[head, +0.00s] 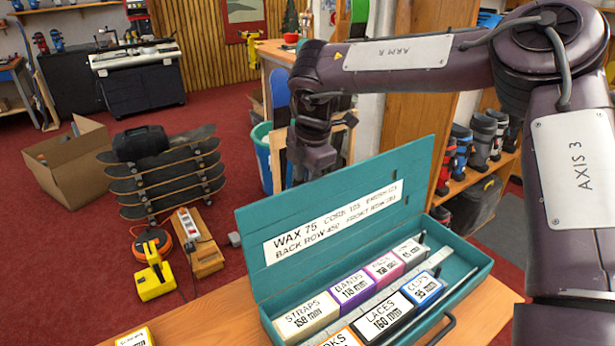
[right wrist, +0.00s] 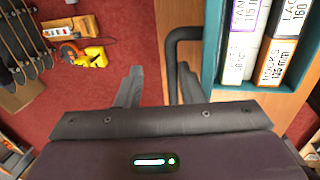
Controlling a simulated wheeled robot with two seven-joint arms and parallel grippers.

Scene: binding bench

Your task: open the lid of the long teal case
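The long teal case (head: 468,262) stands on the wooden bench with its lid (head: 338,215) raised upright at the back. The lid's inner face bears a white wax label, and labelled boxes fill the tray below. My right arm reaches over behind the lid, whose panel hides the fingertips in the head view. In the right wrist view, my right gripper (right wrist: 160,90) is open, and a black bar handle (right wrist: 173,62) beside the teal edge shows between its fingers, nearer the right one. Contact cannot be told. My left gripper is not in view.
A small yellow box (head: 135,338) sits on the bench (head: 215,318) left of the case. Beyond the bench, a yellow tool (head: 155,275), a skateboard stack (head: 165,180) and a cardboard box (head: 68,160) stand on the red floor. A boot shelf (head: 470,185) is at the right.

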